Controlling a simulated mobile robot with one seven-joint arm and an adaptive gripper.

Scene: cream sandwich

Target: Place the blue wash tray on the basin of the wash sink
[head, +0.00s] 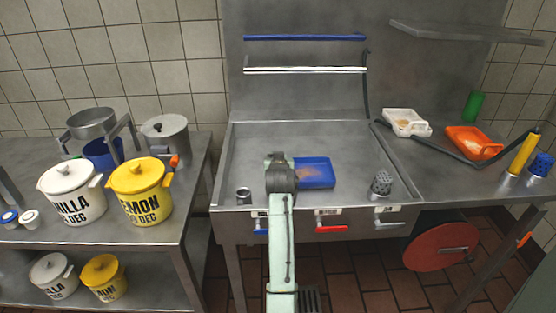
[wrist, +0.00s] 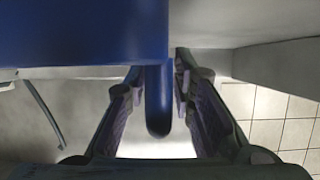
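The blue wash tray (head: 315,173) shows in the head view at the front middle of the wash sink's basin (head: 345,150), just right of my gripper (head: 281,162). An orange-brown mark shows inside the tray. I cannot tell whether the tray rests on the basin or hangs just above it. In the wrist view the tray (wrist: 80,35) fills the upper left, and its blue edge (wrist: 157,105) stands between my two fingers. My gripper (wrist: 160,90) has a finger on each side of this edge. Whether the fingers press on it is unclear. The arm hides the tray's left end.
A small metal cup (head: 243,196) and a perforated grey holder (head: 381,183) stand at the basin's front edge. White (head: 407,122) and orange (head: 472,143) trays lie on the right counter. Pots crowd the left table. A wall rack (head: 305,70) hangs behind the basin.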

